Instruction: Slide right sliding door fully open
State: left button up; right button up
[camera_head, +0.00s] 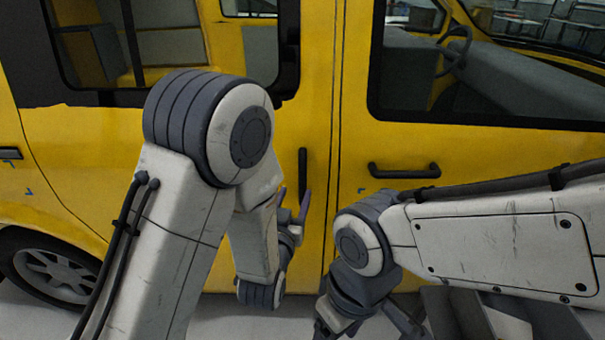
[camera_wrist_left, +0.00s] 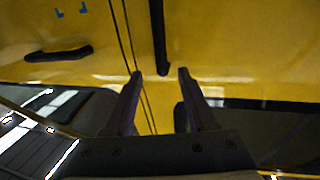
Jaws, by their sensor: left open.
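The yellow sliding door (camera_head: 225,125) of the van sits flush beside the front door, with a narrow dark seam between them. Its vertical black handle (camera_head: 302,172) is near that seam. My left gripper (camera_head: 292,205) is open close to the handle's lower part in the head view. In the left wrist view, the handle (camera_wrist_left: 158,35) runs down to the gap between the open fingertips (camera_wrist_left: 160,73). I cannot tell whether a finger touches it. My right gripper is low in the head view, only partly visible below my right arm, its fingers unclear.
The yellow front door (camera_head: 460,145) has a horizontal black handle (camera_head: 404,171), which also shows in the left wrist view (camera_wrist_left: 58,53). The van's rear wheel (camera_head: 55,270) is at the lower left. My right arm crosses in front of the front door.

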aim_at(301, 172)
pick_arm(q)
jog(key=w, duration=0.3)
jog(key=w+d, duration=0.1)
jog(key=w, duration=0.4)
jog(key=shift+w+d+r, duration=0.2)
jog(key=shift+w+d, duration=0.05)
jog(key=shift+w, duration=0.1)
jog(key=shift+w+d, duration=0.2)
jog(key=shift+w, duration=0.6)
grip_shut()
dwell(0.4)
